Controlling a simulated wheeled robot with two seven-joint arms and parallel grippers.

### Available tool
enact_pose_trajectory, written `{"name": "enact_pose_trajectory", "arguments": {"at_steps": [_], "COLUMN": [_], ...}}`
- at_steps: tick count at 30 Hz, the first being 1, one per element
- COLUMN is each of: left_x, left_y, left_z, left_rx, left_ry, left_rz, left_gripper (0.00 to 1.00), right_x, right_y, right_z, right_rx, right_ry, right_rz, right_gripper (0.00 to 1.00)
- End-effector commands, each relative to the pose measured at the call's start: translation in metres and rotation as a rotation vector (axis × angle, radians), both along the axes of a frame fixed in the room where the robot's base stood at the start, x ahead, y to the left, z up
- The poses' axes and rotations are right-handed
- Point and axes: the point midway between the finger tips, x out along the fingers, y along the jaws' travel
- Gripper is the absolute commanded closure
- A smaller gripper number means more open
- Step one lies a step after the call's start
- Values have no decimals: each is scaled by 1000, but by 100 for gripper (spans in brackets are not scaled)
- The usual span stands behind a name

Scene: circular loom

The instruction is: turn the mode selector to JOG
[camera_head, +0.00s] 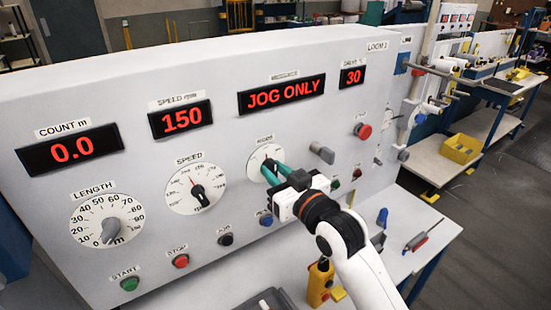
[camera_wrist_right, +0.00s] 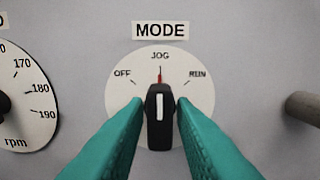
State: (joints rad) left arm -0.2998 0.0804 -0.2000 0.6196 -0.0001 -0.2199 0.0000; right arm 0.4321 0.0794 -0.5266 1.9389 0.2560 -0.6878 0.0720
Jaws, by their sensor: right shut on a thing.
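The mode selector is a black knob (camera_wrist_right: 160,115) with a white line, on a round white dial (camera_wrist_right: 199,88) marked OFF, JOG and RUN. In the right wrist view its white line and a red mark point straight up at JOG. My right gripper (camera_wrist_right: 160,112) has its two teal fingers on either side of the knob and is shut on it. In the head view the gripper (camera_head: 270,172) reaches the MODE dial (camera_head: 257,157) and its fingers hide most of the knob. My left gripper is not in view.
The speed dial (camera_head: 181,196) and length dial (camera_head: 82,222) are to the left. A grey cylindrical knob (camera_head: 322,153) sticks out just right of the mode dial. A red button (camera_head: 362,131) is further right. Several push buttons line the panel below. A yellow pendant (camera_head: 318,284) hangs beneath my arm.

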Motion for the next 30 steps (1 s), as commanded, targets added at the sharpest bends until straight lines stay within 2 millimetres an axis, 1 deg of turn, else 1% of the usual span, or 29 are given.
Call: {"name": "enact_pose_trajectory", "arguments": {"at_steps": [1,3,10,13,24,27,30], "left_x": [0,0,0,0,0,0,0], "left_y": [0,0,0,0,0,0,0], "left_z": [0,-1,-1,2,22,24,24], "left_rx": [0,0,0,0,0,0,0], "left_ry": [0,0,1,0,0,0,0], "left_rz": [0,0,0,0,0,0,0], "left_gripper": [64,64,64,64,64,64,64], "right_x": [0,0,0,-4,-47,-54,-57], "right_y": [0,0,0,-3,-34,-39,-41], "right_z": [2,1,1,1,2,1,1], "right_rx": [11,7,3,1,-2,0,0], "right_ry": [0,-3,-4,-3,-3,-4,-4], "right_rz": [1,1,1,0,0,0,1], "right_gripper": [75,64,64,64,64,64,64]}}
